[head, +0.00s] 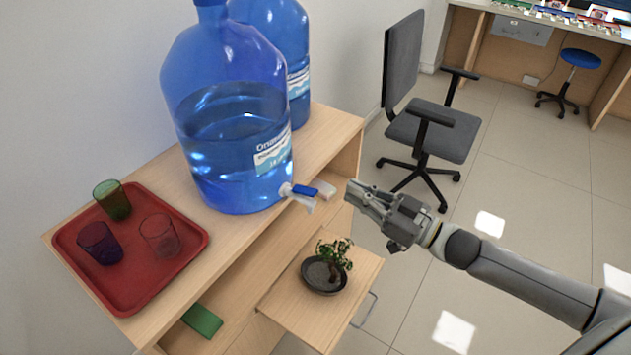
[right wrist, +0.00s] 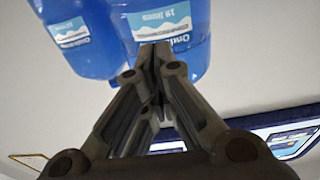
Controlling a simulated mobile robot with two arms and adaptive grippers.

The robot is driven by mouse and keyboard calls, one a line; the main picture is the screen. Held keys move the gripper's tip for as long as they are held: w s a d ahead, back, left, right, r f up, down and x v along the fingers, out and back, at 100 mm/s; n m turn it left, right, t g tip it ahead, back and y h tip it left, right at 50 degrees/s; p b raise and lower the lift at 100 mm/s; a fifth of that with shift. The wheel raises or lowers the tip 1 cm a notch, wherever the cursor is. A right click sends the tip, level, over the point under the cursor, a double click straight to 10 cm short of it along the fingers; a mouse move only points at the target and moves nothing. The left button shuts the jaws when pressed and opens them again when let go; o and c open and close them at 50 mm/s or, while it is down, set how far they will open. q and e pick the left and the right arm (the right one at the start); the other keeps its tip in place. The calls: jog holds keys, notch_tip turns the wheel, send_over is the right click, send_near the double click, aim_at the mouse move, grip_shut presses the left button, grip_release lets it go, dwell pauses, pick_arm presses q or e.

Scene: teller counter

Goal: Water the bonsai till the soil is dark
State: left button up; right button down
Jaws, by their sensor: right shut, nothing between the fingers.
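The bonsai (head: 337,252) stands in a dark round pot (head: 323,275) on a pulled-out wooden shelf (head: 300,312), below the water bottle's tap. The soil looks dark grey; I cannot tell whether it is wet. A large blue water bottle (head: 228,110), partly filled, stands on the counter, with a white tap and blue lever (head: 304,190) at its lower right. No water stream shows. My right gripper (head: 352,190) is shut and empty, just right of the tap and apart from it. In the right wrist view its closed fingers (right wrist: 154,48) point toward the bottles. My left gripper is not in view.
A second blue bottle (head: 298,62) stands behind the first. A green object (head: 202,320) lies on the lower shelf. An office chair (head: 432,130) stands behind my right arm.

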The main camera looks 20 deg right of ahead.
jog(key=shift+w+a, duration=0.1)
jog(key=r+p, duration=0.1)
jog(key=p, duration=0.1)
send_over(316, 193)
jog(key=f, duration=0.3)
jog(key=shift+s+d+f, duration=0.15)
jog(key=shift+s+d, duration=0.05)
jog(key=shift+s, duration=0.1)
jog(key=shift+s+d+f, duration=0.1)
jog(key=shift+f, duration=0.25)
